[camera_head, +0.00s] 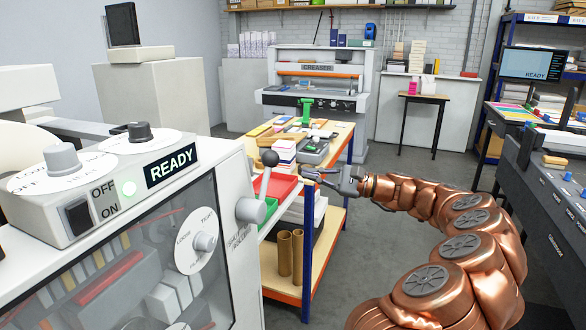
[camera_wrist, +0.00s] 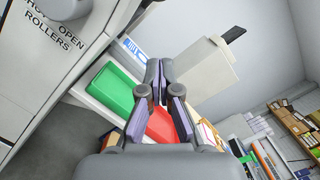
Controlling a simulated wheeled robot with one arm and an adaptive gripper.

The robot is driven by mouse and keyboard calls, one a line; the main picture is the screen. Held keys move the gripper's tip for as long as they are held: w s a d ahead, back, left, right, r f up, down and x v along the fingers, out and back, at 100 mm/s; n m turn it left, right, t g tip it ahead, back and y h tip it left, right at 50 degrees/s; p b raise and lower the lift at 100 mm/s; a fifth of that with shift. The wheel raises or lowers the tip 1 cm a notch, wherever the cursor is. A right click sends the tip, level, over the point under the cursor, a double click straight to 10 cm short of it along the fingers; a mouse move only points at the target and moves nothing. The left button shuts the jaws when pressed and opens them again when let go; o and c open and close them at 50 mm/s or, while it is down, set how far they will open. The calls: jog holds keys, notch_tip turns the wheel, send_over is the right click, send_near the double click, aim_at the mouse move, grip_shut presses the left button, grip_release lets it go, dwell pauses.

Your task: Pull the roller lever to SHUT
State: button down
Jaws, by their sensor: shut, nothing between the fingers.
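The roller lever (camera_head: 262,183) is on the right end face of the grey machine at the left. It has a black ball knob, a pale shaft and a round grey hub, and it stands nearly upright, leaning slightly right. The knob is out of that view. My gripper (camera_head: 309,172) is shut and empty, to the right of the knob with a visible gap. Its fingertips (camera_wrist: 158,78) meet in the wrist view.
Behind the lever, a worktable (camera_head: 337,140) carries a red tray (camera_head: 276,187), a green tray (camera_wrist: 112,96) and paper stacks. Cardboard tubes (camera_head: 291,255) stand on its lower shelf. The machine's control box (camera_head: 95,185) reads READY. Open floor (camera_head: 400,255) lies to the right.

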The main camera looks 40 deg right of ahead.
jog(key=w+a+r+p, duration=0.3)
jog(key=w+a, duration=0.1)
jog(key=a, duration=0.3)
jog(key=shift+w+p, duration=0.15)
jog(key=shift+p, duration=0.25)
jog(key=shift+a, duration=0.15)
dwell(0.4)
